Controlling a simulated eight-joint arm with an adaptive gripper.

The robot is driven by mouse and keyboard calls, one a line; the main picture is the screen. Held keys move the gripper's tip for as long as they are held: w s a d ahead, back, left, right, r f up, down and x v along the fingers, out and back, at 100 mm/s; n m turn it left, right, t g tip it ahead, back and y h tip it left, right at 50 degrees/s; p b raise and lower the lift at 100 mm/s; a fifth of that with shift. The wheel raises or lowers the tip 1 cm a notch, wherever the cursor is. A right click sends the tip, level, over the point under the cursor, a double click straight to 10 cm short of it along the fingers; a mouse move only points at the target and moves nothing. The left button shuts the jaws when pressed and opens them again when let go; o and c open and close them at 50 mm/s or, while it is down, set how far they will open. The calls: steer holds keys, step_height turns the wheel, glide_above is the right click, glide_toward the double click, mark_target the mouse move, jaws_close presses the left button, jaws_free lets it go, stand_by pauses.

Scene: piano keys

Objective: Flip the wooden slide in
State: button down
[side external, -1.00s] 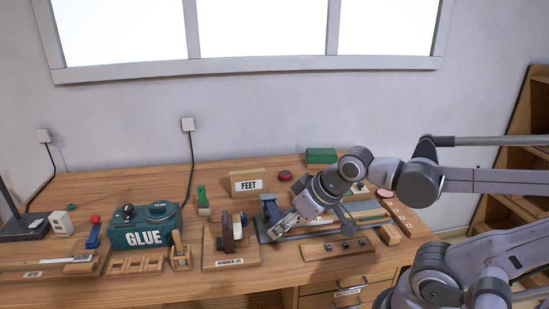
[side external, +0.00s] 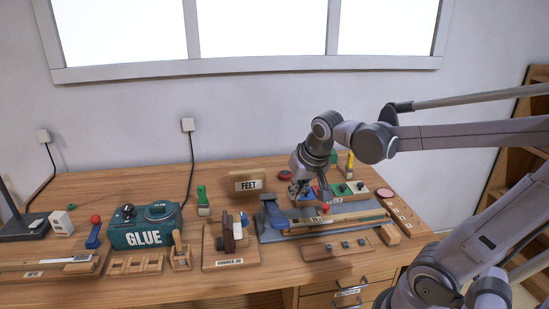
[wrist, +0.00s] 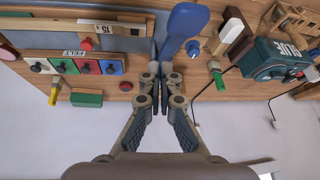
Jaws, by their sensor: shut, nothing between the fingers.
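My gripper (side external: 302,188) is shut and empty. In the side view it is above the back of the grey-blue board (side external: 270,236), behind the blue tool (side external: 272,212). Long wooden strips (side external: 345,217) lie on that board; I cannot tell which piece is the slide. In the wrist view my shut fingertips (wrist: 158,85) are close to the board's end and the blue tool's rounded handle (wrist: 187,22). A wooden strip marked "15" (wrist: 125,31) lies to their left. I cannot tell whether the fingers touch anything.
A felt box (wrist: 75,65) with coloured squares and dark knobs is left of the fingers. A green block (wrist: 86,100) and a red disc (wrist: 126,86) are nearby. The hammer jig (side external: 230,255) and glue machine (side external: 145,225) stand left. Table is open behind the glue machine.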

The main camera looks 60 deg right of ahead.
steer(key=d+f+m+g, duration=0.2)
steer(key=d+m, duration=0.5)
steer(key=d, duration=0.4)
steer(key=d+f+m+g+h, duration=0.1)
steer(key=d+f+m+g, duration=0.1)
steer(key=d+m, duration=0.5)
steer(key=s+d+g, duration=0.1)
steer(key=d, duration=0.3)
steer(key=shift+f+g, duration=0.3)
steer(key=shift+g, duration=0.1)
steer(key=shift+d, duration=0.1)
steer(key=x, duration=1)
steer(key=shift+d, duration=0.15)
steer(key=a, duration=0.1)
steer(key=w+a, duration=0.1)
steer(key=a, duration=0.1)
steer(key=shift+f, duration=0.2)
steer(key=shift+w+a, duration=0.15)
steer(key=shift+a, duration=0.25)
